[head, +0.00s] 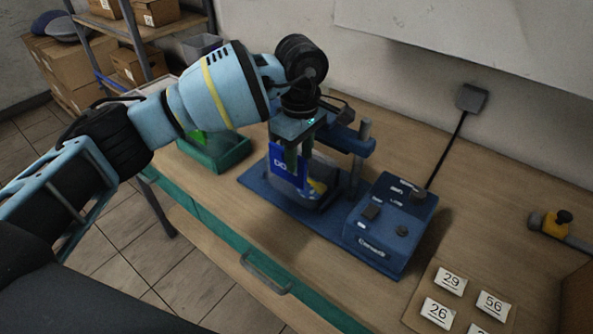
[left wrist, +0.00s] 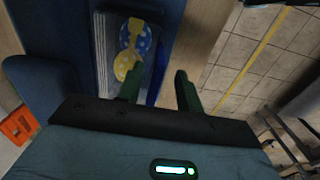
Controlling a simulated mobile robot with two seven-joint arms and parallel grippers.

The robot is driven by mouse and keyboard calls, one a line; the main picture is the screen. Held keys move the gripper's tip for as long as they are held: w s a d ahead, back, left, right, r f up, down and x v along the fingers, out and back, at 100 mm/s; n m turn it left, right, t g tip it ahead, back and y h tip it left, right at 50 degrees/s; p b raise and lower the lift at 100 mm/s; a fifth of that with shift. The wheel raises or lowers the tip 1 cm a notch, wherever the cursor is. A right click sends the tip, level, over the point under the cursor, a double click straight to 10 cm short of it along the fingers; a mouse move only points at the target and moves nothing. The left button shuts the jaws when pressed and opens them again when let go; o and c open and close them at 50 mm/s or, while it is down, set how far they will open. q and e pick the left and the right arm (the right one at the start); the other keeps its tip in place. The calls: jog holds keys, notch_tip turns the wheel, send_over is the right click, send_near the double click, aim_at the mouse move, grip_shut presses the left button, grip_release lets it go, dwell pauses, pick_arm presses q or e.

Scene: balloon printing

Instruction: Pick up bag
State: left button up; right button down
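A blue bag (head: 285,170) with white lettering stands upright at the near side of the grey tray on the blue machine. In the left wrist view the bag (left wrist: 159,78) shows nearly edge-on as a thin blue strip. My left gripper (head: 298,172) points down over the tray at the bag, and its green fingers partly overlap the bag in the head view. In the left wrist view the left gripper (left wrist: 160,72) is open, with the bag's strip between its fingers and a gap on the right finger's side. My right gripper is not in view.
Yellow and blue dotted pieces (left wrist: 135,45) lie in the grey tray (left wrist: 104,50). A control box (head: 390,222) stands right of the tray. A green bin (head: 228,153) is at left. Number cards (head: 451,281) lie front right. A shelf (head: 150,28) stands behind left.

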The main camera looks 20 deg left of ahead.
pick_arm(q)
jog(key=shift+w+f, duration=0.1)
jog(key=shift+f, duration=1.55)
grip_shut()
